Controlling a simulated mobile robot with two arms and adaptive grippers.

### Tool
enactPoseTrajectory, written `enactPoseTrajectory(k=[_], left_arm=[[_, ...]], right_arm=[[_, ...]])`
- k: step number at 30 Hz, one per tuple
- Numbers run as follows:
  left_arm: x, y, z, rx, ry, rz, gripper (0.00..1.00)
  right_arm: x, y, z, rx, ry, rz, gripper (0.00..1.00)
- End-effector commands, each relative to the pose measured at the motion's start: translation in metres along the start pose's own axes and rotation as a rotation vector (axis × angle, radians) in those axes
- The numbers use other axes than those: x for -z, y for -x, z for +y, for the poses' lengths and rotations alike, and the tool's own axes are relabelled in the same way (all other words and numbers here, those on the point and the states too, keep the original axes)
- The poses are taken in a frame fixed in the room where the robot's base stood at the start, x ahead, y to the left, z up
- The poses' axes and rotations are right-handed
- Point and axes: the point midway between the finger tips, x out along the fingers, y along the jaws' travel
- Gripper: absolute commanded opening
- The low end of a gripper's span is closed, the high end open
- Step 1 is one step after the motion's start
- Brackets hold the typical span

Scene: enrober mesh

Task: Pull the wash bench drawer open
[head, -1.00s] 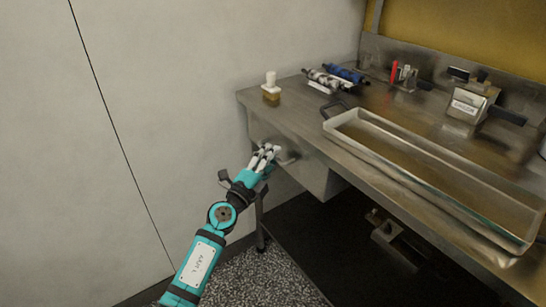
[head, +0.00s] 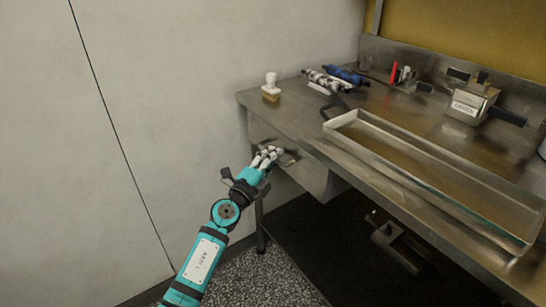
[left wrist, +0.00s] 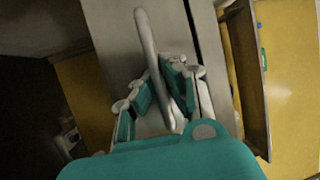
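The wash bench drawer (head: 311,174) sits under the left end of the steel bench, its front looking flush with the bench. Its bar handle (head: 289,158) stands out from the front. My left gripper (head: 270,153) is at the handle in the head view. In the left wrist view, the handle (left wrist: 149,45) runs between the two spread fingers of the left gripper (left wrist: 155,80). The right finger is close to the bar; whether it touches I cannot tell. A gap shows between the bar and the left finger. My right gripper is not in view.
On the steel bench (head: 300,118) are a long tray (head: 435,190), a stamp-like item (head: 271,88), blue and patterned rollers (head: 345,75) and a labelled metal block (head: 470,103). A plain wall stands left. Open floor lies in front of the drawer.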

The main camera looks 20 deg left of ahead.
Motion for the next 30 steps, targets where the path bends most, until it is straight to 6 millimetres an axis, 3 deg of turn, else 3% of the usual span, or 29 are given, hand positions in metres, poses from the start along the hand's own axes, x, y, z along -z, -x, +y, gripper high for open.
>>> enactPoseTrajectory(k=[11,14,22,30], left_arm=[[-0.003,0.009,0.001,-0.006,0.003,0.000,0.00],[-0.008,0.021,-0.002,-0.007,0.004,0.000,0.00],[-0.031,0.078,-0.012,-0.010,0.003,0.001,0.00],[-0.059,0.147,-0.024,-0.010,0.005,0.002,0.00]], right_arm=[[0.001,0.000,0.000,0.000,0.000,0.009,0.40],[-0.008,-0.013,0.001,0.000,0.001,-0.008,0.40],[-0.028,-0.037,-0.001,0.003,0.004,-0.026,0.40],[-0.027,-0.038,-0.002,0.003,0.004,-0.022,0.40]])
